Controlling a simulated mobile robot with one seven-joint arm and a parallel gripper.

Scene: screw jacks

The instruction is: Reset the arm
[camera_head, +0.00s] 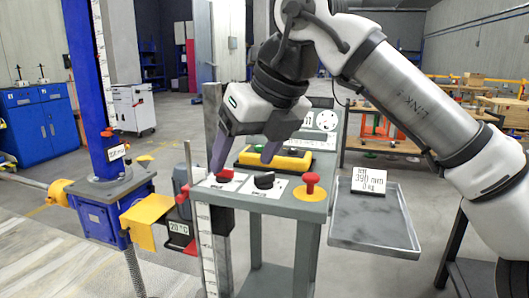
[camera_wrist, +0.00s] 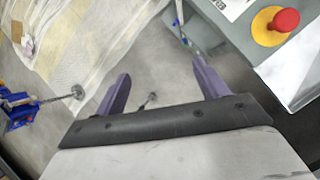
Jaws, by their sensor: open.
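My arm comes in from the right in the head view and bends down over the grey control table (camera_head: 285,207). My gripper (camera_head: 243,161) hangs above the left part of that table, its two purple fingers apart with nothing between them. In the wrist view my gripper (camera_wrist: 160,72) is also open and empty, with floor below it. The fingers overlap the table's knobs in the head view; I cannot tell whether they touch anything.
A red mushroom button (camera_head: 311,182) stands at the table's front; it also shows in the wrist view (camera_wrist: 285,20). A blue screw jack (camera_head: 100,205) stands left, beside a vertical scale (camera_head: 204,245). A grey tray (camera_head: 372,222) with a "390 mm" sign (camera_head: 369,181) is right.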

